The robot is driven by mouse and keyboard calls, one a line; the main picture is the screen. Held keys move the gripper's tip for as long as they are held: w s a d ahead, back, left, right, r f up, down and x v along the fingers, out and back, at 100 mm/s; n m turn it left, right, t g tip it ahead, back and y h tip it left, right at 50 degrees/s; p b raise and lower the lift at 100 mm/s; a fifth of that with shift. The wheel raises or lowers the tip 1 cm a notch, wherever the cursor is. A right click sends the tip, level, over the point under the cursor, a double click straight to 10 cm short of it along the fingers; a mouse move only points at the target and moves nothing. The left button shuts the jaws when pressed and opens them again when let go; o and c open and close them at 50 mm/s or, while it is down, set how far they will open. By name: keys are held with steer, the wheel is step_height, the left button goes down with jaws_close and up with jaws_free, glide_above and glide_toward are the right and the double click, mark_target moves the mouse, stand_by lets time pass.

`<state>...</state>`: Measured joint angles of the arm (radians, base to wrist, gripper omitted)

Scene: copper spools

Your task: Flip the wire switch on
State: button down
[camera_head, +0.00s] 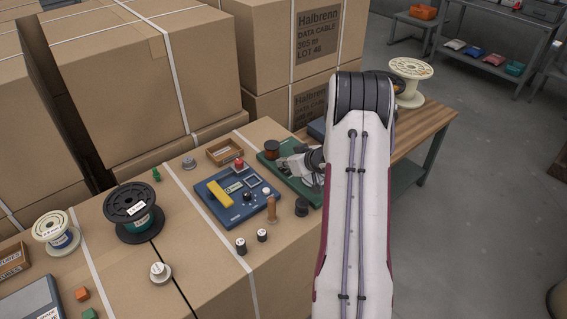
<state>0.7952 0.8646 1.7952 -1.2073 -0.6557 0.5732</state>
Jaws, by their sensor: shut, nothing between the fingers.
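My gripper (287,162) is shut and empty over the green board, close to the copper-coloured spool. My arm hides part of the board's right side.
A large black spool (131,203) and a white spool (53,230) stand left. A wooden peg (272,210) and small dark cylinders (241,246) stand before the panel. Tall cardboard boxes (130,60) rise behind. A wooden bench (425,127) is at right.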

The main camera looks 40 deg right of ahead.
steer(key=shift+w+r, duration=0.1)
steer(key=shift+r, duration=0.6)
steer(key=r, duration=0.3)
steer(key=shift+w, duration=0.25)
steer(key=w+r+v, duration=0.1)
steer(key=r+v, duration=0.1)
steer(key=v, duration=0.7)
